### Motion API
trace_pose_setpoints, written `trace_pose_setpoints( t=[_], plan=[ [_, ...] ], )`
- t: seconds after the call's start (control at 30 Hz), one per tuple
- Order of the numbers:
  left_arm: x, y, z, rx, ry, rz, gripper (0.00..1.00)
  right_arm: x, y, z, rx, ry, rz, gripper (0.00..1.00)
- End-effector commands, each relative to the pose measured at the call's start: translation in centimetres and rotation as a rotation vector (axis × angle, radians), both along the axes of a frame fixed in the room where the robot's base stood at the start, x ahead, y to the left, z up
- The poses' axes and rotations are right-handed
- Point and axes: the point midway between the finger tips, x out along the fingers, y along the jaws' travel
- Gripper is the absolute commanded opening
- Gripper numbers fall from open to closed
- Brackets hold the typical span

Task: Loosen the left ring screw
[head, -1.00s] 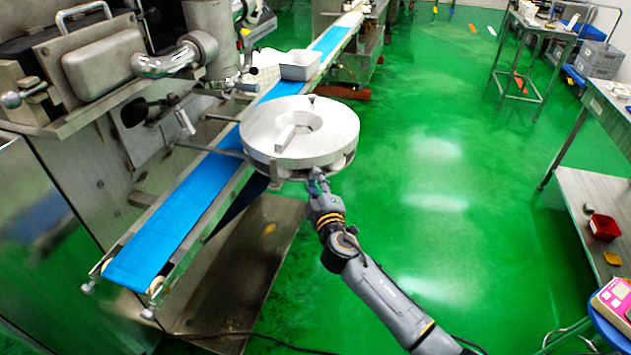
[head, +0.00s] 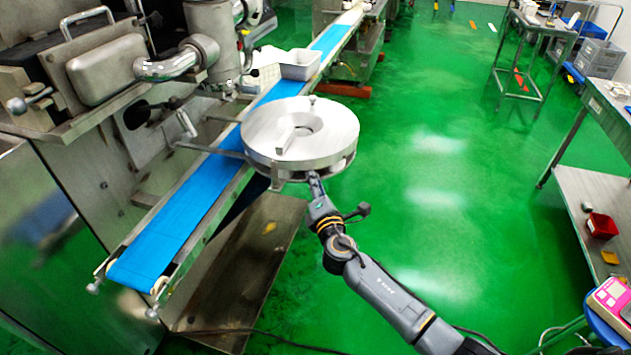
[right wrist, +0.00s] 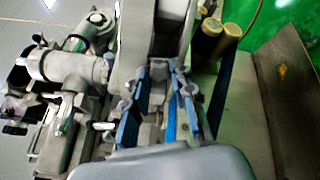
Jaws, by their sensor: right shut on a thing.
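A thick round metal ring (head: 262,145) with a central hole and a bar sits above the blue conveyor. My right gripper (head: 315,180) reaches up to the underside of its near right rim in the head view. In the right wrist view, the right gripper (right wrist: 165,72) has its two fingers shut on a small grey metal piece, apparently the ring screw (right wrist: 157,78) under the rim. The fingers and rim hide most of the screw, so I cannot tell how far it is turned. My left gripper is not in view.
The steel machine (head: 95,150) stands at the left. Green floor (head: 450,220) is clear at the right, up to a steel table (head: 590,185).

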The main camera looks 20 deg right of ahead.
Motion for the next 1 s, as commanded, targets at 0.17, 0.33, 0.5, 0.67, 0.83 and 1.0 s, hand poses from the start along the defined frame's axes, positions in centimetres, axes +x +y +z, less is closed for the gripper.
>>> trace_pose_setpoints(
  t=[0.17,0.33,0.5,0.67,0.83,1.0],
  plan=[
    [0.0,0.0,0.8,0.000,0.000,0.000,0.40,0.0,0.0,0.1,-0.168,0.014,0.001,0.00],
    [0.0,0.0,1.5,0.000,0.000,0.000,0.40,0.0,0.0,0.0,-0.330,0.026,0.002,0.00],
    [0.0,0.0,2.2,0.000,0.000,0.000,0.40,0.0,0.0,0.0,-0.491,0.037,0.002,0.00],
    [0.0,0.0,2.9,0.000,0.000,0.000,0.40,-0.1,-0.1,0.0,-0.641,0.049,0.001,0.00],
    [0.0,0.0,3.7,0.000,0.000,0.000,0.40,-0.1,-0.1,0.0,-0.803,0.059,0.002,0.00],
    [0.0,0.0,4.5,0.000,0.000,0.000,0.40,-0.1,-0.2,0.0,-0.964,0.071,0.001,0.00]
  ],
)
